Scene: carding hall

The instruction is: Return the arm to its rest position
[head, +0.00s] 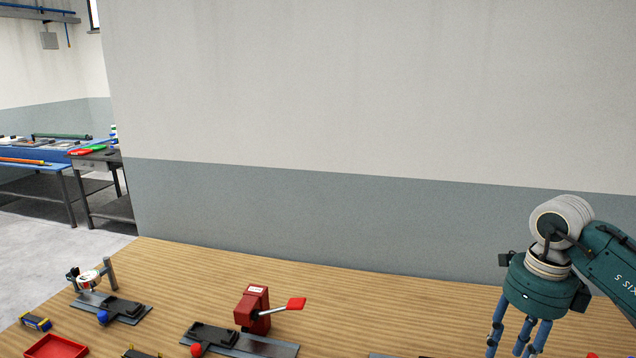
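My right arm comes in from the right edge. Its dark green gripper (516,345) points down over the right part of the wooden table (400,300). Its blue fingers stand apart with nothing seen between them. The fingertips reach the bottom edge of the picture, so what is right below them is hidden. My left arm and gripper are not in view.
On the table are a red device with a lever (254,308), dark fixtures on metal plates (210,333) (112,305), a red tray (57,348) and a yellow-blue block (35,322). A wall (350,215) stands behind. A blue bench (30,165) is far left.

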